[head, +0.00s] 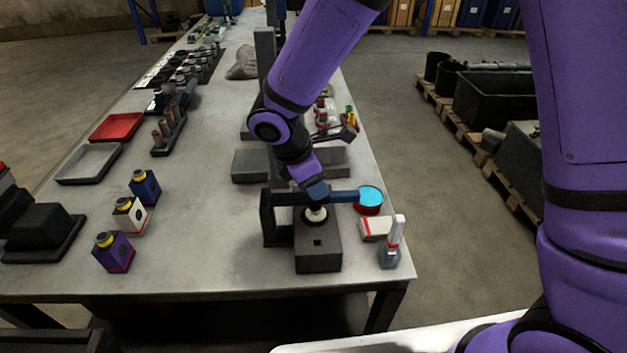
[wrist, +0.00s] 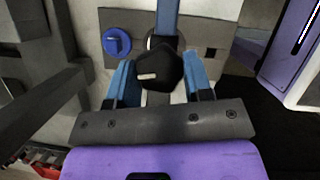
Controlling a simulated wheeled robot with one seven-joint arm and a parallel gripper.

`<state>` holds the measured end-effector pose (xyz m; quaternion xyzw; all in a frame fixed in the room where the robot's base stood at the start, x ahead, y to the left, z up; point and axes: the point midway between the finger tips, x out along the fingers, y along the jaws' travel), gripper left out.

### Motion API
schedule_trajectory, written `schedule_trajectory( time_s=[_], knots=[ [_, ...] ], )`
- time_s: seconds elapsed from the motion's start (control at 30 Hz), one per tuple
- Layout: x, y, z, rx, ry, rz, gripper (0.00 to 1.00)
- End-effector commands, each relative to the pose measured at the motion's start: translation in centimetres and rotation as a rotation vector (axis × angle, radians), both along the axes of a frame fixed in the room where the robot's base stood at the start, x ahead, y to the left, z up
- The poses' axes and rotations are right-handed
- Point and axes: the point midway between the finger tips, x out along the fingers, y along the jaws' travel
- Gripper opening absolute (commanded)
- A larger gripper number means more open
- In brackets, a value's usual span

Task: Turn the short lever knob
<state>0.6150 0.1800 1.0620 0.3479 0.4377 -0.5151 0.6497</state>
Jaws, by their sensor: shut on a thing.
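The knob (wrist: 160,68) is black with a small pale mark in the wrist view. My gripper (wrist: 159,80) has its blue fingers on both sides of it and is shut on it. In the head view my gripper (head: 317,194) is low over a dark grey block (head: 318,250) near the table's front right. A pale round base (head: 316,214) shows on that block just under the gripper. The knob itself is hidden there by the gripper. The knob's turn angle cannot be told.
A blue round knob (wrist: 116,41) shows in the wrist view. The table's front middle is clear.

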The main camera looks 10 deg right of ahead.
Motion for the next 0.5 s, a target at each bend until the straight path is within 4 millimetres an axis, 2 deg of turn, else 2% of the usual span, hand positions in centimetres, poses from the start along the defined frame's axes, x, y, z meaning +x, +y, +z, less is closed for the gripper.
schedule_trajectory(
  time_s=[0.1,0.13,0.23,0.5],
  knots=[
    [0.01,-0.03,-0.01,-0.001,0.000,-0.001,0.23],
    [0.01,-0.03,-0.01,-0.001,0.000,-0.001,0.49],
    [0.01,-0.03,-0.01,0.000,0.001,-0.001,0.72],
    [0.00,0.00,0.02,0.000,0.000,-0.002,0.72]
  ],
)
